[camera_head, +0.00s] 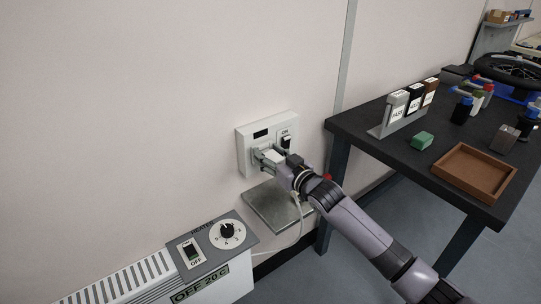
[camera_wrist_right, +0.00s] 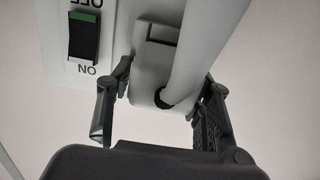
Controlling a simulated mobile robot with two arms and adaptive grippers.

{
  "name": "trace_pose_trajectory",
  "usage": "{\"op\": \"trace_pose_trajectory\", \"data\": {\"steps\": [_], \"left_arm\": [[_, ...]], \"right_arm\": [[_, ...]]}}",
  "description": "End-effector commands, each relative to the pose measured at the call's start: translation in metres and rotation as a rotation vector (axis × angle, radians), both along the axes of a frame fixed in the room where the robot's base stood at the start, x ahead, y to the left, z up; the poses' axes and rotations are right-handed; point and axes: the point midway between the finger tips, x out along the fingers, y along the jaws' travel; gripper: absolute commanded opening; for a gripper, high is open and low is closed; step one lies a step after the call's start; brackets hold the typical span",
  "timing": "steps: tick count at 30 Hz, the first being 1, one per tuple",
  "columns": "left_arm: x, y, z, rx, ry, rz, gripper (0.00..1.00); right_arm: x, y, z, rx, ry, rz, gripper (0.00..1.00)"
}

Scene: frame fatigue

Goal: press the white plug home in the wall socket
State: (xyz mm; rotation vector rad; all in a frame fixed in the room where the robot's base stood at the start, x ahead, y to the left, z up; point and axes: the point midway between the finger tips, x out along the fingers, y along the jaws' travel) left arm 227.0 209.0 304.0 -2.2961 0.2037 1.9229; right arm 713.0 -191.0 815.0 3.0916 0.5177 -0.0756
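The white wall socket (camera_head: 246,153) is a box on the wall with a dark window and a black rocker switch marked ON. My right gripper (camera_head: 268,157) is at its lower front, with its fingers on either side of the white plug (camera_head: 271,154). In the right wrist view the plug (camera_wrist_right: 150,75) sits between the two fingertips (camera_wrist_right: 166,88), which appear to touch its sides. The socket face (camera_wrist_right: 108,25) is just beyond it. How deep the plug sits is hidden. My left gripper is out of view.
A white cable (camera_head: 300,222) hangs from the plug toward the heater (camera_head: 135,280) at lower left. A grey metal plate (camera_head: 272,207) is below the socket. A dark table (camera_head: 395,155) with a brown tray (camera_head: 474,170) and a green block (camera_head: 421,140) stands at right.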

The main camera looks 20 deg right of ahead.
Motion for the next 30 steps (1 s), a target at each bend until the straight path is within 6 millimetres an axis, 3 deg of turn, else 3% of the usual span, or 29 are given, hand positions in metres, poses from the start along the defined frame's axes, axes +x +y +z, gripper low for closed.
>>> {"op": "trace_pose_trajectory", "data": {"steps": [6,17,20,30], "left_arm": [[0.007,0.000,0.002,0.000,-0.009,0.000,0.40],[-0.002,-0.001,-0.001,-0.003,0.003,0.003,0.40],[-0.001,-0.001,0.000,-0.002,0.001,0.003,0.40],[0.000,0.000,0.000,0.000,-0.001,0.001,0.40]], "right_arm": [[0.000,0.001,-0.001,0.000,0.001,0.001,0.62],[-0.005,-0.002,-0.002,0.000,0.004,0.000,0.62],[-0.017,-0.005,-0.002,0.000,0.004,0.001,0.62],[-0.083,-0.028,0.001,-0.001,0.005,0.001,0.62]]}}
